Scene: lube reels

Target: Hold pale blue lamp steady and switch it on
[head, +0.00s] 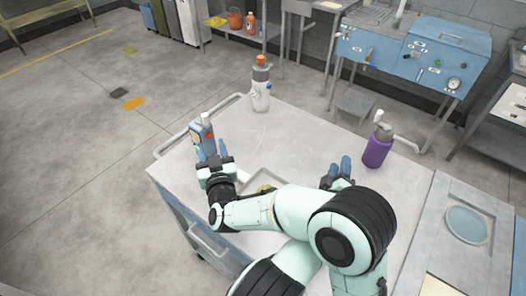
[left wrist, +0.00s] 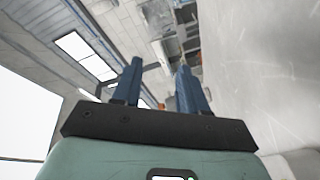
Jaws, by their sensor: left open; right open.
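A small blue-grey object with a white top and a reddish spot, apparently the pale blue lamp (head: 207,132), stands upright near the left edge of the cart top in the head view. My right gripper (head: 211,150) is open right at it, with blue fingers close to its lower part. Whether they touch it I cannot tell. Its switch is too small to make out. My left gripper (head: 340,168) is open and empty over the right part of the cart, apart from the lamp. Its two spread blue fingers show in the left wrist view (left wrist: 158,85), with nothing between them.
A white bottle with an orange cap (head: 261,88) stands at the cart's back edge. A purple bottle (head: 377,147) stands at the right. A square recess (head: 285,175) in the grey cart top (head: 310,135) is partly hidden by my arm. The middle back is clear.

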